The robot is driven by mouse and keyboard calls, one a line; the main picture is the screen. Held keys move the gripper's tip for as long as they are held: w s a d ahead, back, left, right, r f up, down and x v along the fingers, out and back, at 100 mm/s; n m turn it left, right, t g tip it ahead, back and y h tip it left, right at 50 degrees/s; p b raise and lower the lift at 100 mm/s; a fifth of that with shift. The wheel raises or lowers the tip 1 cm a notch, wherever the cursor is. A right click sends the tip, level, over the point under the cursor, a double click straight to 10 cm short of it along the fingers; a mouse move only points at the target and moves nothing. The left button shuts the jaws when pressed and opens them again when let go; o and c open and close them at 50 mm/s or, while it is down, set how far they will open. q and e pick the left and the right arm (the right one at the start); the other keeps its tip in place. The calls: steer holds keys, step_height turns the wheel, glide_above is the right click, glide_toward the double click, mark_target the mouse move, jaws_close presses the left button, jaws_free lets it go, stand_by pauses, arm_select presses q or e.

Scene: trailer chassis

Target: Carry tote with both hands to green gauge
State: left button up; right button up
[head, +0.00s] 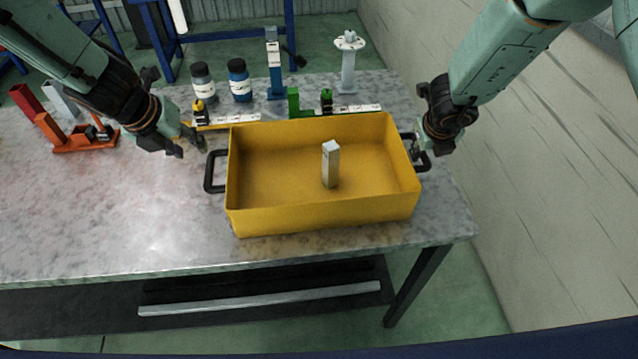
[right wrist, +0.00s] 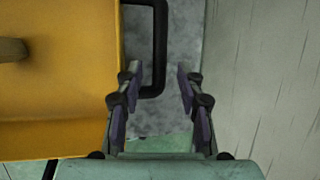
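The yellow tote (head: 320,222) sits on the grey table, with a small pale upright block (head: 330,165) inside it. Its black handles stick out left (head: 208,172) and right (head: 425,160). The green gauge (head: 293,103) stands directly behind the tote, its base partly hidden by the tote's back wall. My left gripper (head: 187,146) is open and empty, just left of and behind the left handle. My right gripper (head: 424,146) is at the right handle; the right wrist view shows its fingers (right wrist: 158,78) apart, with the handle (right wrist: 159,50) in line with the gap.
A yellow gauge (head: 228,121) lies behind the tote's left corner. Two jars (head: 239,80), a blue stand (head: 275,70) and a white stand (head: 348,65) stand at the back. An orange fixture (head: 85,138) is at left. The table's left front (head: 110,220) is clear; a wall (head: 540,150) rises at right.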

steer(key=v, duration=0.6)
steer(key=shift+r, duration=0.3)
steer(key=shift+s+a+r, duration=0.2)
steer(key=shift+s+r, duration=0.05)
steer(key=shift+r, duration=0.15)
steer(key=shift+w+f, duration=0.1)
steer(key=shift+w, duration=0.05)
